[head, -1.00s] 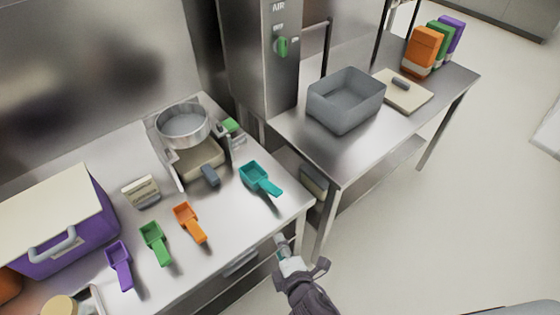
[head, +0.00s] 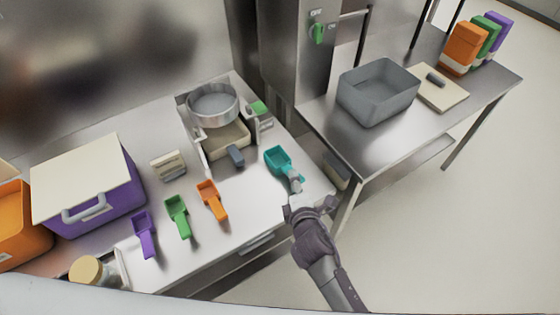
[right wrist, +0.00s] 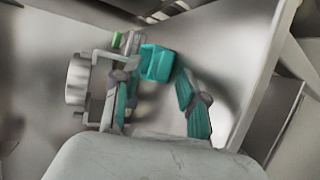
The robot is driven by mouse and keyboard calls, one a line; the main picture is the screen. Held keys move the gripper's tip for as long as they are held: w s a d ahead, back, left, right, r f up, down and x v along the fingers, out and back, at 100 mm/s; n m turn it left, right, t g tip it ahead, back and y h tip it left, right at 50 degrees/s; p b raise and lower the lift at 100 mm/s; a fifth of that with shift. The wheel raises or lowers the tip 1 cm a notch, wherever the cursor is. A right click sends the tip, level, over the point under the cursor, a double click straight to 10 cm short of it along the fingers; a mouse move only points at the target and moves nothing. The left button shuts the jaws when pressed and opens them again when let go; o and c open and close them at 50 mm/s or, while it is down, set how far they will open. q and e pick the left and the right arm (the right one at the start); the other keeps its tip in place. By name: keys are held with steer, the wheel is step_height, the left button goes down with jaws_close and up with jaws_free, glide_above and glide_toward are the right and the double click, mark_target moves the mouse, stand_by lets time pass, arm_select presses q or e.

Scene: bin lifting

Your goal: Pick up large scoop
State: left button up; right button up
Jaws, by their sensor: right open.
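The teal scoop (head: 279,161) is the largest-looking of several scoops and lies at the right end of the left metal counter, its handle toward the front edge. My right gripper (head: 308,204) is open at the handle end of this scoop. In the right wrist view the teal scoop (right wrist: 157,63) lies ahead, between the two spread fingers of the gripper (right wrist: 157,95). I cannot tell whether they touch it. The handle is partly hidden in the head view. My left gripper is not in view.
Orange (head: 211,199), green (head: 177,215) and purple (head: 144,233) scoops lie left of the teal one. A scale with a round metal pan (head: 213,104) stands behind. A purple bin (head: 96,208) is at left. A grey bin (head: 378,92) stands on the right table.

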mark_target(291, 167)
steer(key=x, duration=0.4)
steer(key=shift+r, duration=0.1)
steer(key=shift+s+d, duration=0.1)
steer(key=shift+s, duration=0.05)
steer(key=shift+c, duration=1.3)
jaws_close()
steer(key=shift+r, duration=0.15)
